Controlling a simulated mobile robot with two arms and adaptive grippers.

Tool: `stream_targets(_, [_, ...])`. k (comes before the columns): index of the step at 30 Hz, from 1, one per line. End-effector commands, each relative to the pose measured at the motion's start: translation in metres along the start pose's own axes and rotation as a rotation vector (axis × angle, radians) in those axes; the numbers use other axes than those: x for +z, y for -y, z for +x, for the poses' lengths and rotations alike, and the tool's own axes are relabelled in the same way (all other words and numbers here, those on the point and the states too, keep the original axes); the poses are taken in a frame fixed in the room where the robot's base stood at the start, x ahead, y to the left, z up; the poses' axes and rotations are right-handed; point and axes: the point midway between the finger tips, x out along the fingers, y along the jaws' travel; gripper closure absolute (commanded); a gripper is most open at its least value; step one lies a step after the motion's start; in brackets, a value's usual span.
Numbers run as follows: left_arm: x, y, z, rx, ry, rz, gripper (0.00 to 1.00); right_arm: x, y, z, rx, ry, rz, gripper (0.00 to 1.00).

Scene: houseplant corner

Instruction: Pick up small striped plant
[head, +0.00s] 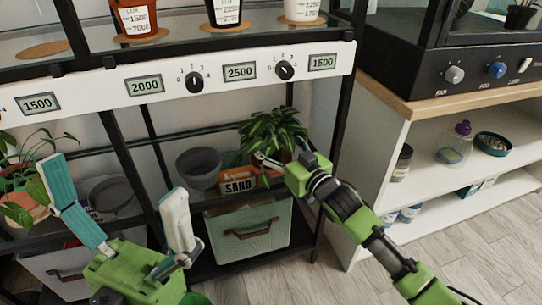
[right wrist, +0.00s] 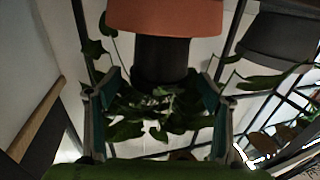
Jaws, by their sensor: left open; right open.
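A leafy green plant (head: 272,130) stands on the middle shelf of the black rack, right of a grey pot. I cannot make out stripes on its leaves. In the right wrist view its leaves (right wrist: 155,112) show between and beyond the fingers, with a dark pot-like shape (right wrist: 162,60) beside them. My right gripper (head: 270,160) is in front of the plant, its fingers partly hidden in the head view. It is open in the right wrist view (right wrist: 160,88), and no grip on the plant shows. My left gripper (head: 115,185) is open and empty at the lower left.
An orange sand package (head: 238,186) and the grey pot (head: 198,166) sit left of the plant. A bin (head: 248,212) stands below. Another plant (head: 22,180) is at far left. Black rack posts and a white control panel (head: 225,75) border the shelf opening.

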Motion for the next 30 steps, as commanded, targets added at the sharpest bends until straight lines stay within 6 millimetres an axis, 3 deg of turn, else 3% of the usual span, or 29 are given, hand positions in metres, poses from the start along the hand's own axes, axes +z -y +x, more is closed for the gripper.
stream_targets(1, [0.002, 0.0, -0.009, 0.0, 0.001, 0.0, 0.03, 0.003, -0.001, 0.008, 0.0, -0.002, -0.001, 0.27])
stream_targets(5, [0.003, 0.0, -0.012, 0.002, -0.002, 0.0, 0.03, 0.002, -0.001, 0.022, 0.0, -0.001, -0.002, 0.27])
stream_targets(13, [0.003, 0.0, -0.011, 0.002, -0.002, 0.0, 0.03, 0.0, 0.0, 0.025, 0.0, 0.001, -0.001, 0.27])
stream_targets(14, [0.003, 0.0, -0.011, 0.002, -0.002, 0.0, 0.03, 0.0, 0.0, 0.025, 0.0, 0.001, -0.001, 0.32])
stream_targets(18, [0.003, 0.0, -0.011, 0.002, -0.002, 0.0, 0.03, 0.0, -0.001, 0.025, 0.0, 0.001, -0.001, 0.69])
stream_targets(19, [0.003, 0.0, -0.011, 0.002, -0.002, 0.0, 0.03, 0.0, -0.001, 0.025, 0.0, 0.001, -0.001, 0.72])
stream_targets(30, [0.003, 0.0, -0.008, 0.002, -0.002, 0.0, 0.03, -0.004, -0.001, 0.024, 0.0, -0.001, -0.001, 0.72])
